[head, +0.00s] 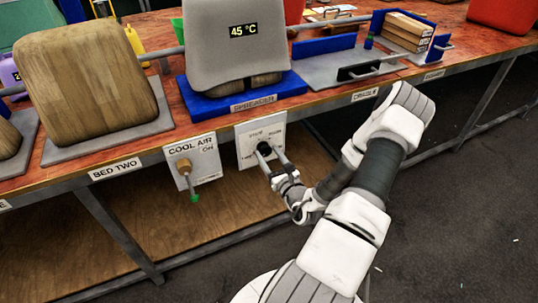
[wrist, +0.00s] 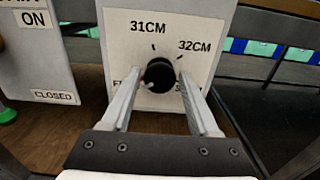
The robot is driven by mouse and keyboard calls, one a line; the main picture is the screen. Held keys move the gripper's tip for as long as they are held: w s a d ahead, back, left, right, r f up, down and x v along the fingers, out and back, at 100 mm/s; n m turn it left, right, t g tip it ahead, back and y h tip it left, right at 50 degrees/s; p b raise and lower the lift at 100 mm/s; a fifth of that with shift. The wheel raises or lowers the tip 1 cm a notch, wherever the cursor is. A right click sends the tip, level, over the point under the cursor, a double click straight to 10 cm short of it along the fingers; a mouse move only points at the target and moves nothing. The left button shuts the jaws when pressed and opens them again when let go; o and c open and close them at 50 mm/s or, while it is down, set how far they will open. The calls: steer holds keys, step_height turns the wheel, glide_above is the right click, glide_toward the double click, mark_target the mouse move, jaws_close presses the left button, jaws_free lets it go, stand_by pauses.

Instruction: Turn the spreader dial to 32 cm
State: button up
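The spreader dial (wrist: 159,74) is a round black knob on a white panel (wrist: 120,40) in the wrist view. 31CM is printed above it to the left and 32CM to the upper right, each with a small tick. Two lower labels are mostly hidden behind my fingers. A pale mark shows at the knob's lower left. My gripper (wrist: 161,76) has one finger on each side of the knob, with slight gaps seeming to show. In the head view the dial (head: 264,149) is on the panel below the SPREADER sign (head: 253,103), with my gripper (head: 270,160) at it.
The COOL AIR panel (head: 193,158) with a green-tipped lever (head: 194,198) hangs to the left. Above is the grey spreader press (head: 237,40) reading 45 °C on a blue base (head: 205,103). The wooden bench edge (head: 330,94) runs above the dial. Open floor (head: 470,200) lies to the right.

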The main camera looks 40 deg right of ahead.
jaws_close()
